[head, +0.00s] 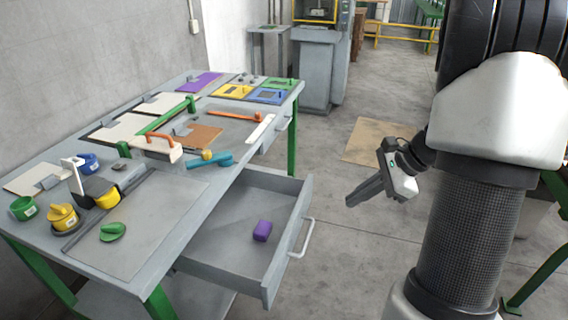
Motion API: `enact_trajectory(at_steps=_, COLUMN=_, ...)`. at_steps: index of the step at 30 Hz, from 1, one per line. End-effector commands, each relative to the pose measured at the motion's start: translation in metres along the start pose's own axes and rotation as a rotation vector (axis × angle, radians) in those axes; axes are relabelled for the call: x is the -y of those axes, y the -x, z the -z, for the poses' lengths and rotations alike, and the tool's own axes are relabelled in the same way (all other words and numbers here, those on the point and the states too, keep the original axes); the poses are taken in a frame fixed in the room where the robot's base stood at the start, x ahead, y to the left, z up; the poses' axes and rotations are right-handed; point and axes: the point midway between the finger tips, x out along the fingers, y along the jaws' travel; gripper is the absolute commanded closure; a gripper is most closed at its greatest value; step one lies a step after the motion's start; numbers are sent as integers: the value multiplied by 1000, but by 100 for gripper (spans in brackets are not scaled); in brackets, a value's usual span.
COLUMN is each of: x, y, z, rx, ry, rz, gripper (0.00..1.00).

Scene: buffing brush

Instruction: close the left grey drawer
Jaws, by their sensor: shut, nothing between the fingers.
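The left grey drawer (277,271) is pulled far out from under the grey workbench (165,215), on its near side. Its white bar handle (303,240) is on the front panel, facing right. My gripper (362,199) is shut and empty. It is in the air to the right of the drawer, apart from the handle, with its fingers pointing left and down.
A second drawer with a white handle (284,122) sits closed farther along the bench. The bench top holds a brush, cups, boards and coloured trays. A cardboard sheet (372,141) lies on the floor. The floor between drawer and gripper is clear.

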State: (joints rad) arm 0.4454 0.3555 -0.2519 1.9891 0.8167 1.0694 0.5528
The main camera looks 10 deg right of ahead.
Motion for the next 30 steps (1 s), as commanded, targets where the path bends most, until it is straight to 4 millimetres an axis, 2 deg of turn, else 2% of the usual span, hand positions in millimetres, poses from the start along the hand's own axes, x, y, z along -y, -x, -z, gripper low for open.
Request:
enact_trajectory(at_steps=1, x=-4, y=-15, z=23, rx=30, ry=-105, rz=-8, gripper=100)
enact_trajectory(at_steps=3, x=-6, y=-26, z=41, rx=63, ry=-214, rz=-10, gripper=100)
enact_trajectory(at_steps=6, x=-9, y=-36, z=58, rx=93, ry=-313, rz=-10, gripper=100)
enact_trajectory(at_steps=9, x=-10, y=-42, z=64, rx=106, ry=-353, rz=-10, gripper=100)
enact_trajectory(at_steps=14, x=-10, y=-59, z=62, rx=109, ry=-356, rz=-12, gripper=100)
enact_trajectory(at_steps=26, x=-11, y=-142, z=54, rx=107, ry=-353, rz=-13, gripper=100)
enact_trajectory(at_steps=30, x=-5, y=-157, z=38, rx=106, ry=-349, rz=-11, gripper=100)
